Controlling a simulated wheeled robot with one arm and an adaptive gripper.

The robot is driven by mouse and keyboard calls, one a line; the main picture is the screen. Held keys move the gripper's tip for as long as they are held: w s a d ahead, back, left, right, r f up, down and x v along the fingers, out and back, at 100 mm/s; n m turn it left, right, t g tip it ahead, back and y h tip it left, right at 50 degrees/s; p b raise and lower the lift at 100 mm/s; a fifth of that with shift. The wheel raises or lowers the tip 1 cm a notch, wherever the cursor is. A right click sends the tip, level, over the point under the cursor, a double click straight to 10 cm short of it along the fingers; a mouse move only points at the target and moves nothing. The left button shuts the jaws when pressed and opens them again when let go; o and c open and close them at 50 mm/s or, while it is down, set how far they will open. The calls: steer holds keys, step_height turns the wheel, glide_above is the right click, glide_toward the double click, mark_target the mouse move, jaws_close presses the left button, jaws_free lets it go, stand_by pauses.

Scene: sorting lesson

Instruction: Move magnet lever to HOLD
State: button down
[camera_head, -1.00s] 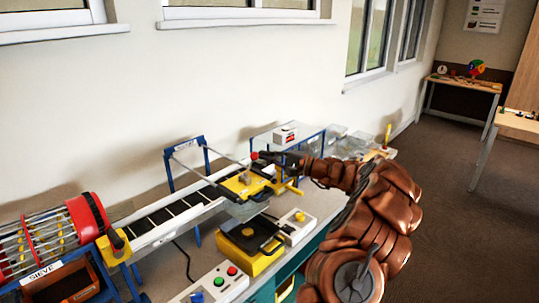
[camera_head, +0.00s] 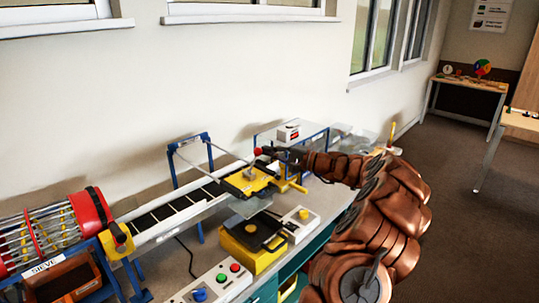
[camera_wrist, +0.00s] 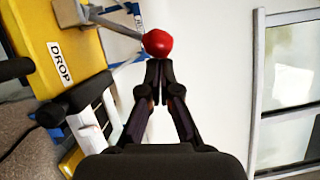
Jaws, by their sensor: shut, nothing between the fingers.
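The magnet lever has a red ball knob (camera_head: 257,151) on a thin grey rod above the yellow magnet unit (camera_head: 248,181) at the far end of the conveyor. In the wrist view the red knob (camera_wrist: 157,43) stands right at my fingertips, and the rod runs up and left to the yellow housing (camera_wrist: 32,70), which bears a DROP label (camera_wrist: 61,62). My gripper (camera_head: 266,151) is shut and empty, its tips against or just short of the knob; I cannot tell which. It also shows in the wrist view (camera_wrist: 158,66). No HOLD label is readable.
A conveyor (camera_head: 182,213) leads left to a red sieve drum (camera_head: 92,212). Below the magnet unit are a yellow box (camera_head: 250,258) and a white control box (camera_head: 302,221). A button panel (camera_head: 213,285) lies in front. The wall (camera_head: 230,80) is close behind.

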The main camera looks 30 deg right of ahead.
mark_target(259, 149)
steer(key=shift+a, duration=0.1)
steer(key=a+n+b, duration=0.1)
steer(key=b, duration=0.1)
steer(key=a+r+n+g+b, duration=0.1)
steer(key=b, duration=0.2)
steer(key=r+n+h+b, duration=0.1)
steer(key=n+b, duration=0.1)
steer(key=b, duration=0.1)
steer(key=shift+s+a, duration=0.35)
steer(key=shift+a, duration=0.05)
steer(key=a+n+b, duration=0.1)
steer(key=b, duration=0.1)
steer(key=a+r+n+g+h+b, duration=0.1)
steer(key=n+b, duration=0.1)
steer(key=b, duration=0.1)
steer(key=s+a+r+n+h+b, duration=0.1)
steer(key=a+b, duration=0.1)
steer(key=b, duration=0.1)
steer(key=shift+a+n, duration=0.1)
steer(key=shift+n, duration=0.2)
steer(key=s+d+r+p, duration=0.2)
steer(key=s+d+r, duration=0.4)
steer(key=s, duration=0.1)
steer(key=shift+s, duration=0.2)
